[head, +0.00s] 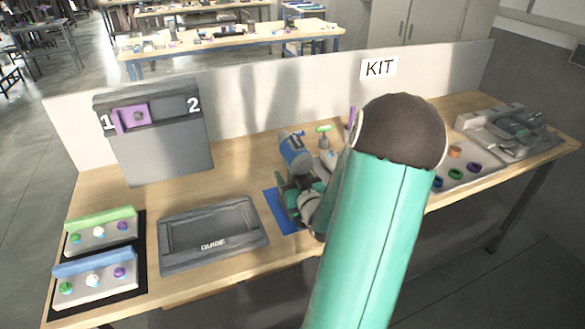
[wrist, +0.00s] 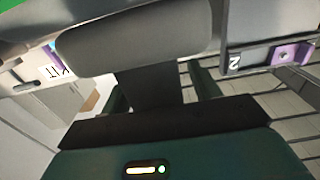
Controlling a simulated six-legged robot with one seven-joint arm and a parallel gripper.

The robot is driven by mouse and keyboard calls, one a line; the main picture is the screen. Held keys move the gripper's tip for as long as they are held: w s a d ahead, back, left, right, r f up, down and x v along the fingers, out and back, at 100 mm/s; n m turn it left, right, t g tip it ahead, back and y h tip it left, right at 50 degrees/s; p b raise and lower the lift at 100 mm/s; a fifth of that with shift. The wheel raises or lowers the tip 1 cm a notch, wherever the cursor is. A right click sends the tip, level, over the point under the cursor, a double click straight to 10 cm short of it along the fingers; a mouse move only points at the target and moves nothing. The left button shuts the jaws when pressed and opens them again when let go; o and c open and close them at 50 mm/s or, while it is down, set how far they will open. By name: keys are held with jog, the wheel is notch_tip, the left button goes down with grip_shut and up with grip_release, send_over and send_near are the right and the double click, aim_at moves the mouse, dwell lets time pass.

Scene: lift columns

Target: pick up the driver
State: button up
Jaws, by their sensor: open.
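The driver (head: 295,150) looks like a blue and grey tool. In the head view it stands near the middle of the bench, just beyond my gripper (head: 298,181). My gripper is open. In the wrist view a large grey rounded body, which looks like the driver (wrist: 135,42), fills the top. My gripper's dark green fingers (wrist: 160,88) are apart, with a dark grey part between them. I cannot tell whether the fingers touch it. My arm hides part of the bench to the right.
A blue mat (head: 280,212) lies under my gripper. A grey tray marked GUIDE (head: 212,262) is to the left. A grey panel marked 1 and 2 (head: 165,160) stands at the back left. A small green-topped tool (head: 323,138) stands beyond the driver. Trays with coloured parts (head: 470,168) are at right.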

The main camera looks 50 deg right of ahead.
jog(key=shift+w, duration=0.1)
jog(key=shift+c, duration=0.2)
grip_shut()
jog(key=shift+r, duration=0.15)
